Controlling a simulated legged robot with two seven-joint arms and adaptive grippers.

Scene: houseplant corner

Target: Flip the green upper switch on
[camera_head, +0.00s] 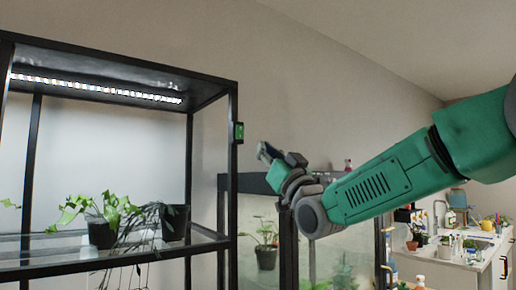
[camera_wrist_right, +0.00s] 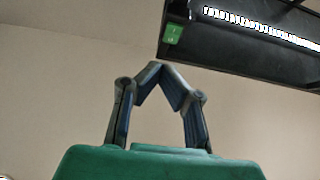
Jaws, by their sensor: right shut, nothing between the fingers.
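The green upper switch (camera_head: 239,132) is a small green box on the front right post of the black plant shelf, near the top. In the right wrist view it shows as a green plate (camera_wrist_right: 173,34) at the shelf frame's corner, beyond the fingertips; its lever position is too small to tell. My right gripper (camera_head: 264,151) is just right of the switch and slightly lower in the head view, with a gap between them. In the wrist view its fingers (camera_wrist_right: 159,66) meet at the tips, shut and empty. My left gripper is not in view.
The black shelf frame (camera_head: 234,190) has a lit light strip (camera_head: 95,89) under its top. Potted plants (camera_head: 102,228) stand on its glass shelf. A dark-framed glass cabinet (camera_head: 227,182) with plants is below my right gripper. A sink counter (camera_head: 465,262) is at far right.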

